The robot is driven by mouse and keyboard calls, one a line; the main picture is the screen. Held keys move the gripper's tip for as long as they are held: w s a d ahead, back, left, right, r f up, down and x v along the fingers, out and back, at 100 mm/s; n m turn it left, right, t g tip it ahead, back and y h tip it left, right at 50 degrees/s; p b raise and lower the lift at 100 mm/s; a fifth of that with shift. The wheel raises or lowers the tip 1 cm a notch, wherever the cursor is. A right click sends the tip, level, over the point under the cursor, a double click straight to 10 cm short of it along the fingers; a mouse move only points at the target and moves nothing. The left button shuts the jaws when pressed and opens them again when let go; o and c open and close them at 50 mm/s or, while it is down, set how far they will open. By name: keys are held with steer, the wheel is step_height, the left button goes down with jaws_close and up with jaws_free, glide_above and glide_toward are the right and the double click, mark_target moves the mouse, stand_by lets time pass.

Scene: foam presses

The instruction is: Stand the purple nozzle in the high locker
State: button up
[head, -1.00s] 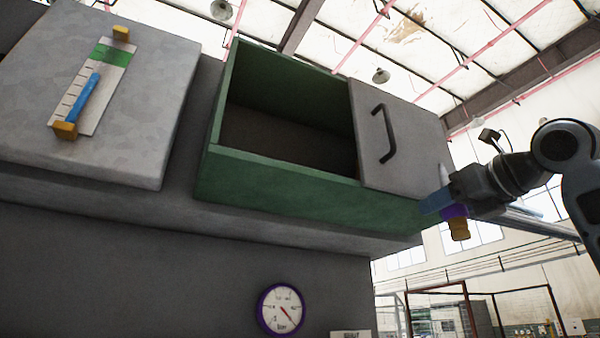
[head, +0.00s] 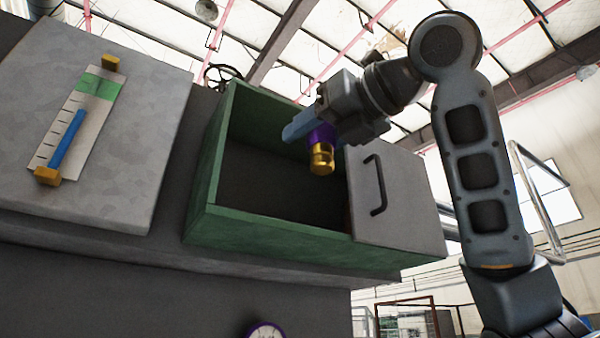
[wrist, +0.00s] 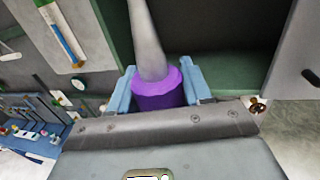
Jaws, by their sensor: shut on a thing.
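The purple nozzle (head: 322,137) is held in my gripper (head: 306,128), whose blue fingers are shut on its purple part. In the head view its brass end (head: 321,159) points down. In the wrist view the purple collar (wrist: 158,92) sits between the two blue fingers (wrist: 160,90), and a grey tapered spout (wrist: 147,40) extends from it. The high locker (head: 270,243) is a green-walled box with an open front, its grey door (head: 395,210) slid to the right. In the head view the nozzle appears in front of the opening's upper right; its exact depth is unclear.
The grey door has a dark handle (head: 377,185) close below my gripper. A grey panel with a blue-and-green gauge (head: 75,120) lies left of the locker. A round purple-rimmed dial (head: 267,331) shows at the bottom. The locker's interior looks empty where visible.

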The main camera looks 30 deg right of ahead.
steer(key=shift+a+r, duration=0.15)
steer(key=shift+a, duration=0.15)
steer(key=shift+w+a+f+p, duration=0.1)
steer(key=shift+w+f+p, duration=0.2)
steer(key=shift+w, duration=3)
steer(key=shift+w+d+f+p, duration=0.1)
steer(key=shift+w+f+p, duration=0.2)
steer(key=shift+w, duration=2.95)
steer(key=shift+w+a+f+p, duration=0.15)
steer(key=shift+w+f, duration=0.25)
steer(key=shift+w, duration=2.9)
steer(key=shift+w+f, duration=0.1)
steer(key=shift+f, duration=0.35)
steer(key=o, duration=1.3)
steer(key=shift+s+d+b, duration=0.3)
steer(key=shift+s+b, duration=0.15)
steer(key=shift+s, duration=0.85)
steer(key=shift+s+d+b, duration=0.25)
steer(key=shift+s+b, duration=0.2)
steer(key=shift+s, duration=0.8)
steer(key=shift+s+d+b, duration=0.3)
steer(key=shift+s+b, duration=0.15)
steer(key=shift+s, duration=0.85)
